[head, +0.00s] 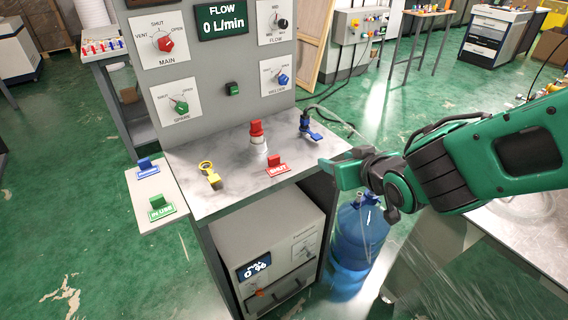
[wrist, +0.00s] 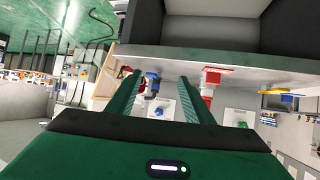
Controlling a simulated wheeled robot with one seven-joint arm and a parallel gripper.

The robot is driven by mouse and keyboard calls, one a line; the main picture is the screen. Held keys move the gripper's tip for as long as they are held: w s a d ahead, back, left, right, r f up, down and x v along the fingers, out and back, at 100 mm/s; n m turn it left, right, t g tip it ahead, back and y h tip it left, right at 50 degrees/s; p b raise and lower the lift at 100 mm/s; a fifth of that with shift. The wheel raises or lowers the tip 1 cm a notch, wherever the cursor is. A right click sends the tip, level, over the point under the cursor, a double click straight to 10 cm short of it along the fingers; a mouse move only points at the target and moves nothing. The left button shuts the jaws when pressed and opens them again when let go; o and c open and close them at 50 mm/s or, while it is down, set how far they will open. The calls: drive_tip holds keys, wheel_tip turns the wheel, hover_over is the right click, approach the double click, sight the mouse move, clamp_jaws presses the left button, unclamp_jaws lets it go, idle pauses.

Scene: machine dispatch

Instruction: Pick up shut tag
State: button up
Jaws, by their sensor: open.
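The shut tag (head: 277,164) is a small red tag with an upright grip and a white-lettered "SHUT" plate. It lies near the front right of the marbled bench top, in front of a red-capped valve (head: 257,132). My gripper (head: 335,173) is at the right edge of the bench, to the right of the tag and apart from it. In the wrist view my gripper (wrist: 160,76) has its fingers spread with nothing held between them. A red piece that seems to be the tag (wrist: 212,73) shows just right of the right finger.
A blue valve (head: 309,128) stands behind the tag, and a yellow key-like piece (head: 209,175) lies to its left. Blue (head: 148,167) and green (head: 160,207) tags sit on a left side shelf (head: 145,188). A control panel (head: 215,95) rises behind. A blue bottle (head: 359,235) stands below right.

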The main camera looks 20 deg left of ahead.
sight(275, 157)
drive_tip(key=s+a+n+y, duration=0.2)
drive_tip(key=s+a+y, duration=0.15)
drive_tip(key=a, duration=0.65)
drive_tip(key=x, duration=0.4)
drive_tip(key=shift+s+a, duration=0.1)
drive_tip(key=shift+a, duration=0.15)
drive_tip(key=shift+s+f+x, duration=0.15)
drive_tip(key=shift+f+x, duration=0.05)
drive_tip(key=shift+x, duration=1.1)
drive_tip(key=shift+s+f+x, duration=0.1)
drive_tip(key=shift+f+x, duration=0.05)
drive_tip(key=shift+x, duration=1.1)
drive_tip(key=shift+a, duration=0.1)
drive_tip(key=c, duration=1.1)
